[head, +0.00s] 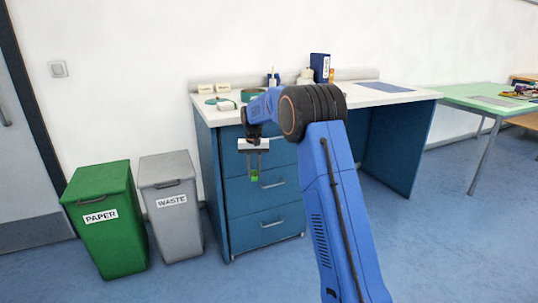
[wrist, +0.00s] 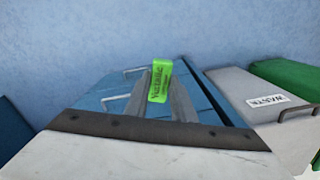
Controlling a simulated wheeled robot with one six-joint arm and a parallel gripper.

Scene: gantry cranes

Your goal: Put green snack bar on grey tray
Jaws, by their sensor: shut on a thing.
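My gripper (head: 254,175) is shut on the green snack bar (head: 255,178) and holds it in the air in front of the blue drawers. In the wrist view the snack bar (wrist: 160,82) stands upright between the two grey fingers of my gripper (wrist: 160,92), with lettering on its face. A flat grey piece (head: 493,101) lies on the green table at the far right and may be the grey tray; it is too small to tell. It is well apart from my gripper.
A desk with a white top (head: 415,95) and blue drawers (head: 265,215) stands behind my arm, with small items along its back. A green bin (head: 120,240) and a grey bin (head: 180,225) stand left. The green table (head: 455,93) is right; open floor lies before it.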

